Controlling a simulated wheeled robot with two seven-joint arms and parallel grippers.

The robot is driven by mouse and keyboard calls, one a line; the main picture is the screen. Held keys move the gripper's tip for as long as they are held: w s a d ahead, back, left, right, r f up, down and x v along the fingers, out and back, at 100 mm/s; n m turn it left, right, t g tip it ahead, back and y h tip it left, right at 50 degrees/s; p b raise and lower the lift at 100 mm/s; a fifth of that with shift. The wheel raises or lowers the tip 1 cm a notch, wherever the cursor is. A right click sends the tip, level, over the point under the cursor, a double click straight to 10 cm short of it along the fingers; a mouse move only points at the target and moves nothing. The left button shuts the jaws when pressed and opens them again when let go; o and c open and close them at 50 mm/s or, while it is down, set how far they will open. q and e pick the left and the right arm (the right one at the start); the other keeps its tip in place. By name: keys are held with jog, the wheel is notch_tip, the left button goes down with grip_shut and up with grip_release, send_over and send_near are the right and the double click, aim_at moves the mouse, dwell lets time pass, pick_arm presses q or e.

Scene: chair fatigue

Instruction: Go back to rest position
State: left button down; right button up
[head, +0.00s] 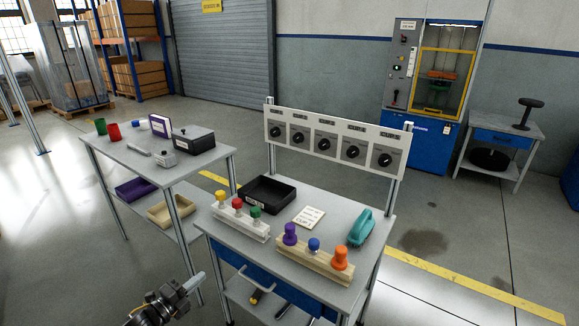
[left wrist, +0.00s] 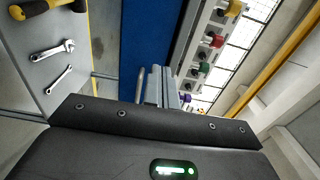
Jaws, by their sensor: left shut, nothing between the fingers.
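My left gripper (head: 194,282) is low in the head view, left of centre, in front of the near workbench (head: 228,238). Its fingers are shut with nothing between them, and it is apart from the bench and everything on it. In the left wrist view, the gripper's grey fingers (left wrist: 172,88) show in front of the blue drawer front (left wrist: 135,35). My right gripper is in neither view.
A second table (head: 120,152) stands left. Floor left of the gripper is clear.

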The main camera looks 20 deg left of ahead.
pick_arm(q)
jog(key=s+f+n+g+y+p, duration=0.3)
jog(key=s+f+n, duration=0.35)
jog(key=f, duration=0.45)
jog(key=s+f+n+g+y+p, duration=0.25)
jog(key=s+f+n+g, duration=0.2)
jog(key=s+f, duration=0.5)
jog(key=s+d+f+n+g+p, duration=0.1)
jog(key=s+d+f+n+g, duration=0.1)
jog(key=s, duration=0.8)
jog(key=s+d+f+n+g+p, duration=0.1)
jog(key=s+d+f+n+g, duration=0.2)
jog(key=s+d+f, duration=0.4)
jog(key=s+d+f+n+g+p, duration=0.1)
jog(key=s+d+f+n+g, duration=0.2)
jog(key=s, duration=0.9)
notch_tip(320, 180, down, 2)
jog(key=shift+s+d+f+g+p, duration=0.1)
jog(key=shift+s+d+g+p, duration=0.25)
jog(key=shift+d, duration=0.6)
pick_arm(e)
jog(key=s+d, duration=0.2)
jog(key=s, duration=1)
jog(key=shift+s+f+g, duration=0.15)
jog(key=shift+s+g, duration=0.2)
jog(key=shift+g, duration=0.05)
